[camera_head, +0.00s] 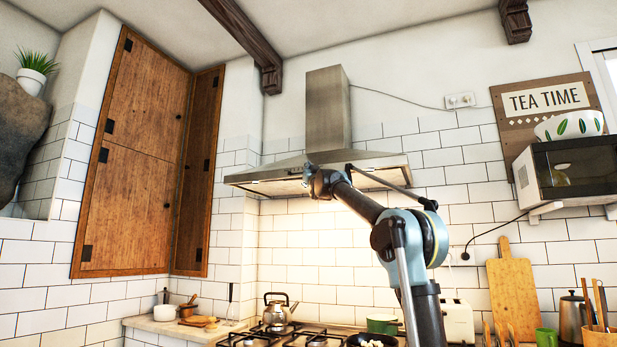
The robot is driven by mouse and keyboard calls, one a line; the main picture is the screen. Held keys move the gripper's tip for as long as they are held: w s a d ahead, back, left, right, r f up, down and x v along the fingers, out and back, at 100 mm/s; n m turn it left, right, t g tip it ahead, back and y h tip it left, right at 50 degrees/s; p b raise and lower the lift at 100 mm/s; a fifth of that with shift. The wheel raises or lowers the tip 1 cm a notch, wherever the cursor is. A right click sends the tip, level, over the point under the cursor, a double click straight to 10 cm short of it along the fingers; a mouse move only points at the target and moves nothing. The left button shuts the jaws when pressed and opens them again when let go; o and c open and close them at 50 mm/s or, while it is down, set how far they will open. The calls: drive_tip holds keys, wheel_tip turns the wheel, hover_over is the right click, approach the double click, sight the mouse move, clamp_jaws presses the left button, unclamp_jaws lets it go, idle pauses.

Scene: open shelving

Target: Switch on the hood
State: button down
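The range hood (330,112) is a metal canopy with a tall chimney on the white tiled wall, above the stove. My gripper (310,180) is at the end of my raised arm, in front of the hood's lower front edge, near the middle of the canopy. My arm hides part of that edge and the underside. I cannot tell whether the gripper touches the hood. Its fingers are too small and dark to tell open from shut. No hood switch can be made out.
Below the hood, a gas stove (315,340) holds a kettle (279,312) and pans. A wooden cabinet (140,165) fills the left corner. A microwave (568,168) sits on a shelf at right. The air left of my gripper, under the hood, is free.

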drive_tip(key=shift+s+a, duration=0.2)
drive_tip(key=shift+s, duration=0.45)
drive_tip(key=shift+s, duration=0.15)
drive_tip(key=shift+s+a, duration=0.2)
drive_tip(key=shift+s, duration=0.55)
drive_tip(key=shift+s+a, duration=0.15)
drive_tip(key=shift+s, duration=0.65)
drive_tip(key=shift+s+a, duration=0.2)
drive_tip(key=shift+s, duration=0.55)
